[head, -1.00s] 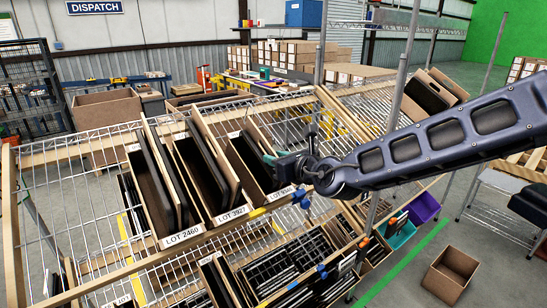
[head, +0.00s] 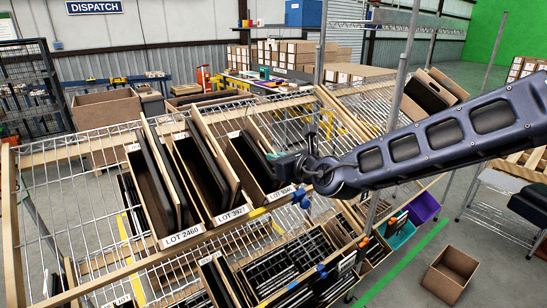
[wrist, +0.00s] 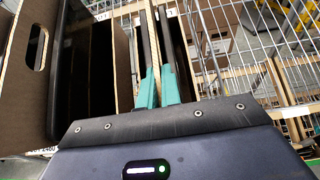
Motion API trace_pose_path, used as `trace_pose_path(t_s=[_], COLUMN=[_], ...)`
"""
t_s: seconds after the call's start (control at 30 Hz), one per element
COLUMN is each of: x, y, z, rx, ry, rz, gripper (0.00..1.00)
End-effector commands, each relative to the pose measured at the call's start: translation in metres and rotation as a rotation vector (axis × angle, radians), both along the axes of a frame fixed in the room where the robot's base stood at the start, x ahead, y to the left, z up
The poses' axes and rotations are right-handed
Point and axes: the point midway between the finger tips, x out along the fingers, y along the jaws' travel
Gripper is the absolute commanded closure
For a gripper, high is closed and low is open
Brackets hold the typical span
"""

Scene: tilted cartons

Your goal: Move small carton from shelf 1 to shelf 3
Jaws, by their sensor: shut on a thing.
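My gripper (head: 274,157) is at the upper right edge of the rightmost tan carton (head: 248,182) in a row on the tilted wire shelf (head: 62,200). That carton holds dark flat items and has a front label partly hidden by my wrist. In the wrist view my gripper's teal fingers (wrist: 159,86) are close together on a thin upright wall of a carton (wrist: 152,38). The carton still appears to rest in the row. Which numbered shelf this is, I cannot tell.
Two more tan cartons, labelled LOT 2460 (head: 153,190) and LOT 392-something (head: 207,180), stand to the left. Another tilted shelf below holds cartons of dark items (head: 285,262). A metal post (head: 403,70) rises behind my arm. The shelf's left end is bare.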

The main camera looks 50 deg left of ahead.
Motion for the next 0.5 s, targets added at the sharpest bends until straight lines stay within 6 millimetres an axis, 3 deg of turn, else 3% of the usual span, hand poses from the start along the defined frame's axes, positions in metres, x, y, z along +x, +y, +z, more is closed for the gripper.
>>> trace_pose_path(t_s=[0.5], x=[0.000], y=[0.000], z=[0.071], rx=[0.005], ry=[0.000], rz=[-0.001], gripper=[1.00])
